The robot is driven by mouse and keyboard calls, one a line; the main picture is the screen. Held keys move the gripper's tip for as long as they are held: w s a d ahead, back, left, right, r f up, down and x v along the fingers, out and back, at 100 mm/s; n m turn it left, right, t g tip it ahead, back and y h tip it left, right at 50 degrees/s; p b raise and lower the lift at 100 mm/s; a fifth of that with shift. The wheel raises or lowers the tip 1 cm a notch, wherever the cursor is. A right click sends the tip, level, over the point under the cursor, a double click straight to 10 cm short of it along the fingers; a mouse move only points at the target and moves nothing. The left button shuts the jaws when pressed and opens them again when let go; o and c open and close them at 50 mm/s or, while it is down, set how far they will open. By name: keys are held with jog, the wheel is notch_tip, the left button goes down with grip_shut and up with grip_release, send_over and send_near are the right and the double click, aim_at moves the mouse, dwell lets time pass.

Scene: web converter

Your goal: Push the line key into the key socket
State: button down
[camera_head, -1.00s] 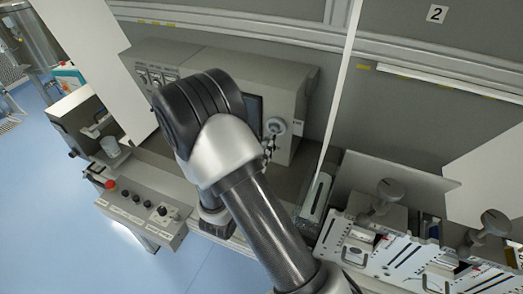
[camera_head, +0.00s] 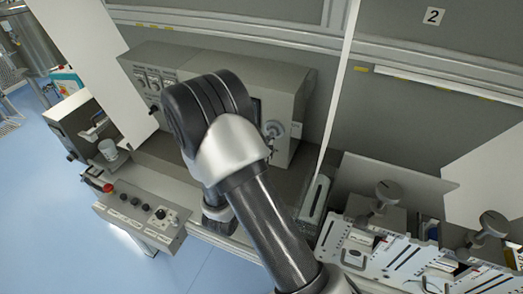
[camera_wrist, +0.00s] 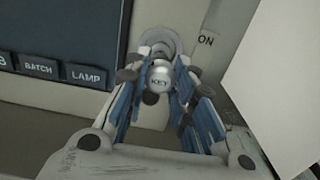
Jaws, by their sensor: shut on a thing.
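In the head view the socket (camera_head: 273,129) shows on the grey cabinet's front, and my arm hides most of the gripper and key.
A dark screen (camera_wrist: 65,40) with BATCH and LAMP buttons is left of the socket. A white panel (camera_wrist: 283,80) stands close at right in the wrist view. A control box (camera_head: 142,212) with knobs is at lower left. Slotted plates (camera_head: 385,255) with grey knobs are at right.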

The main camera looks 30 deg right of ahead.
jog(key=shift+x, duration=1.3)
dwell(0.4)
jog(key=c, duration=1.3)
grip_release()
jog(key=v, duration=1.2)
jog(key=shift+r, duration=0.1)
